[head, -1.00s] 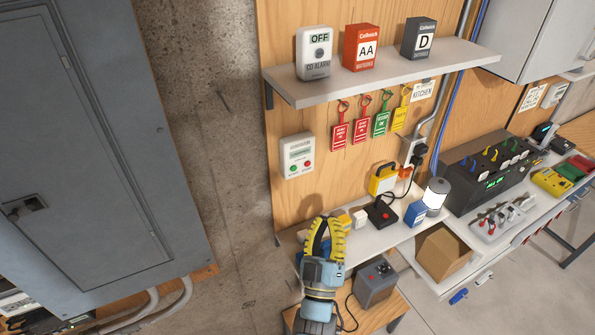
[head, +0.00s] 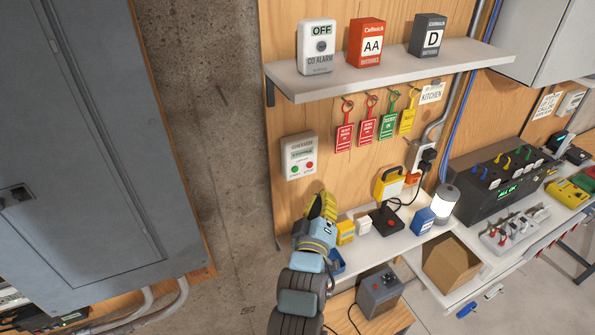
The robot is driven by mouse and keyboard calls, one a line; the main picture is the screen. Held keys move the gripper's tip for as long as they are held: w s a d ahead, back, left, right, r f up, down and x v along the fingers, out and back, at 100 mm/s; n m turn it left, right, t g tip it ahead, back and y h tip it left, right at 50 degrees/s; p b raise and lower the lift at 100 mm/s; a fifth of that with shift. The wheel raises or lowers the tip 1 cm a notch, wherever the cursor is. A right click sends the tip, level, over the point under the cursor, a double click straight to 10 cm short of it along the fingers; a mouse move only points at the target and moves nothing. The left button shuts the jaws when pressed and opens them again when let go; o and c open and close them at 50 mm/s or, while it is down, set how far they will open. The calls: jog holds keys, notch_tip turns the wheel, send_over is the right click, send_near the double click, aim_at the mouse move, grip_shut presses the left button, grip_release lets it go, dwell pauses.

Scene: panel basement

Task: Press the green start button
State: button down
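The generator control box (head: 300,156) is a white panel on the wooden board, below the shelf. It has a small display, a green button (head: 295,170) at lower left and a red button (head: 309,164) at lower right. My gripper (head: 322,206), with yellow fingers, is below and slightly right of the box, apart from it in the picture. The fingers overlap one another from this angle, so their opening is not clear. Nothing is seen held. Both buttons are unobstructed.
A shelf (head: 400,65) with a CO alarm and battery boxes is above. Hanging tags (head: 366,128) are right of the control box. The bench (head: 400,243) holds a yellow device, a black box with a red button and a lantern. A grey cabinet (head: 75,150) stands at left.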

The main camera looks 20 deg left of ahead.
aim_at(306, 163)
dwell(0.4)
jog(key=shift+w+a+b, duration=0.65)
jog(key=shift+w+a, duration=0.85)
jog(key=shift+a, duration=0.2)
jog(key=shift+w+a+b, duration=0.65)
jog(key=shift+w+a, duration=0.8)
jog(key=shift+a, duration=0.2)
jog(key=shift+a, duration=0.1)
jog(key=shift+w+a+b, duration=0.2)
jog(key=shift+w+b, duration=0.05)
jog(key=shift+b, duration=0.05)
jog(key=shift+w+a, duration=0.25)
jog(key=shift+s+d, duration=0.1)
dwell(0.3)
jog(key=shift+s+d, duration=0.45)
